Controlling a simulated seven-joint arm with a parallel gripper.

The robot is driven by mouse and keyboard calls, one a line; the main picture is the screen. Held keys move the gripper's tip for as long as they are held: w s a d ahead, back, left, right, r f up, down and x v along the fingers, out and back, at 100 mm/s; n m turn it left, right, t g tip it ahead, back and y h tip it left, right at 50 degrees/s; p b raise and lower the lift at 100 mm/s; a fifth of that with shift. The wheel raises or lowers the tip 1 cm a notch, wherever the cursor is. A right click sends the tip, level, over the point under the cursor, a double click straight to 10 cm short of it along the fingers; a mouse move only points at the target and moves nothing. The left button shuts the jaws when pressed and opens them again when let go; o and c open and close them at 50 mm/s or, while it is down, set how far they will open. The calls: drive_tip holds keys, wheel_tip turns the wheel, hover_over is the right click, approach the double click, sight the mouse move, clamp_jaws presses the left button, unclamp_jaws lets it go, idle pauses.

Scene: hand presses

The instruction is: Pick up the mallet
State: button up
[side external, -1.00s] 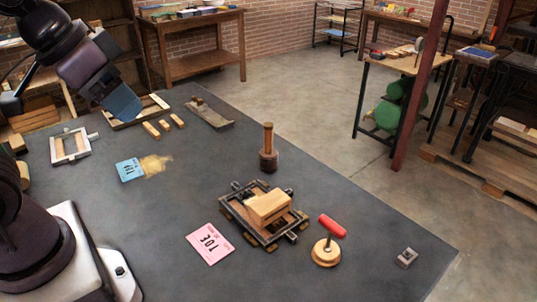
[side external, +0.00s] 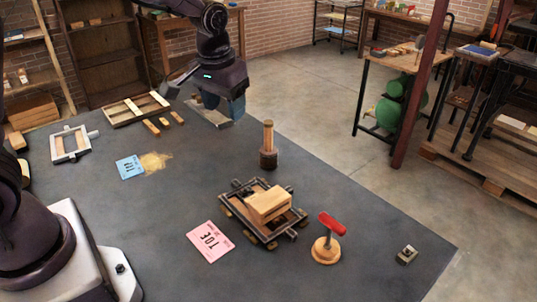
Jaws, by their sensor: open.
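The mallet (side external: 268,146) stands upright on the dark table, its pale wooden handle pointing up and its dark, thick head at the bottom. It stands behind a small wooden press frame, apart from it. My gripper (side external: 222,110), with blue-grey fingers, hangs above the far part of the table, to the left of the mallet and apart from it. It is open and I see nothing held in it.
The press frame (side external: 235,207) holds a wooden block (side external: 268,205). A red-handled tool with a round wooden base (side external: 326,253) stands to its right. A pink card (side external: 210,242) and a blue card (side external: 129,167) lie flat. The table's right edge is beyond the mallet.

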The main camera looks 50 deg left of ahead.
drive_tip(key=w+a+f+n+y, duration=0.1)
drive_tip(key=w+a+f+n, duration=0.2)
drive_tip(key=w+f, duration=0.45)
drive_tip(key=n+t+y, duration=0.1)
drive_tip(key=n+t, duration=0.1)
approach(268, 123)
drive_tip(key=x, duration=0.7)
drive_tip(key=shift+f, duration=0.1)
drive_tip(key=x, duration=0.5)
drive_tip(key=shift+w+a+f, duration=0.1)
drive_tip(key=shift+w+f, duration=0.05)
drive_tip(key=shift+f, duration=0.15)
drive_tip(key=shift+r, duration=0.1)
clamp_jaws()
